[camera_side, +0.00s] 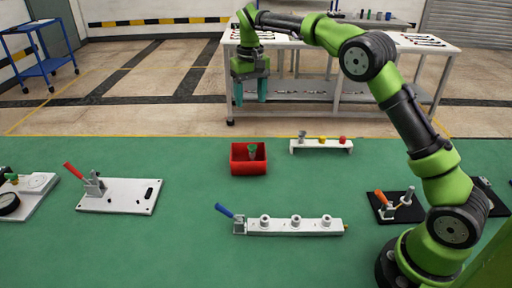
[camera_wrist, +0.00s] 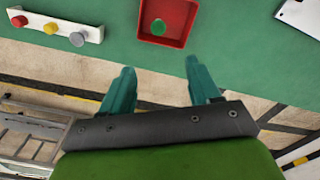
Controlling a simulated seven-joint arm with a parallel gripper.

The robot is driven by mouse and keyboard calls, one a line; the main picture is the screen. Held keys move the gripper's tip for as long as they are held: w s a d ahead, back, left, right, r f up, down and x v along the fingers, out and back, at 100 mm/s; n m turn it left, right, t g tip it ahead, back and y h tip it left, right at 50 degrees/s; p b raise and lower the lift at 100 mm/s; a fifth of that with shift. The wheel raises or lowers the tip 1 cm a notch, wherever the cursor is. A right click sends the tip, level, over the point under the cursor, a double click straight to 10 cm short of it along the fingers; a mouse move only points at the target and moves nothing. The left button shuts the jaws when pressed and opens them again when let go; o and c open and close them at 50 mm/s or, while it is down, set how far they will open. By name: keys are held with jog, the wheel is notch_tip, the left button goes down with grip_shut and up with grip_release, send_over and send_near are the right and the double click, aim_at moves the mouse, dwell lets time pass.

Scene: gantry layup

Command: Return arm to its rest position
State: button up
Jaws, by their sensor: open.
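My gripper (camera_side: 251,90) hangs from my green and black arm, raised high above the far side of the green table (camera_side: 190,245). Its two teal fingers point down, stand apart and hold nothing. In the wrist view my gripper (camera_wrist: 162,88) shows its fingers spread, with bare floor and the table's edge behind them. A red bin (camera_side: 248,168) stands on the table in front of and below my gripper, with a green-topped piece (camera_side: 252,150) in it. The bin (camera_wrist: 188,38) also shows in the wrist view.
A white rack (camera_side: 321,146) with grey, yellow and red knobs stands right of the bin. Nearer are a white rail with a blue-handled clamp (camera_side: 290,227), a white plate with a red-handled clamp (camera_side: 119,195) and an orange-handled clamp (camera_side: 391,207). A white workbench (camera_side: 340,100) stands behind.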

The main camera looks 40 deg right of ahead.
jog(key=s+a+r+t, duration=0.1)
jog(key=s+a+t, duration=0.1)
jog(key=s, duration=0.8)
jog(key=s+a+r+t+y, duration=0.1)
jog(key=s+a+t, duration=0.1)
jog(key=s, duration=0.8)
jog(key=s+a+r+t+y, duration=0.1)
jog(key=s+a+t, duration=0.1)
jog(key=s, duration=0.9)
jog(key=shift+r+t, duration=0.3)
jog(key=shift+t, duration=0.1)
